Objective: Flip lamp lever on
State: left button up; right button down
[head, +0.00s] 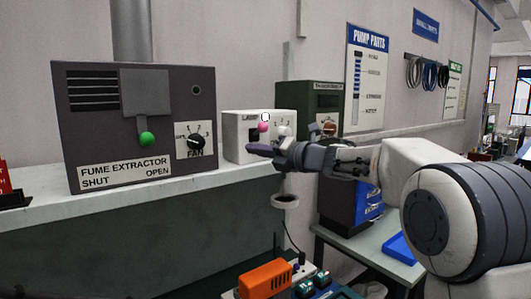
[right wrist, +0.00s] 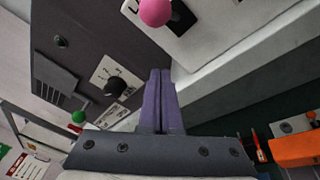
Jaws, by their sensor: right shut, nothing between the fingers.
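The pink knob (right wrist: 155,12) is also at the top of the right wrist view, against a dark plate. My right gripper (head: 250,148) is shut and empty, just below the knob in the head view. Its purple fingers (right wrist: 160,73) lie together, apart from the knob in the wrist view. My left gripper is not in view.
A green box (head: 294,96) stands behind right. An orange object (head: 265,280) is below the shelf. The shelf front before the extractor is clear.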

pick_arm(q)
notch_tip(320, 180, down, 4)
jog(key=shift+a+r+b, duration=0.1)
jog(key=shift+b, duration=1.15)
pick_arm(e)
jog(key=s+d+r, duration=0.3)
jog(key=s+d, duration=0.3)
jog(key=d, duration=0.1)
jog(key=shift+s+r, duration=0.15)
jog(key=shift+r, duration=0.05)
jog(key=shift+a, duration=0.1)
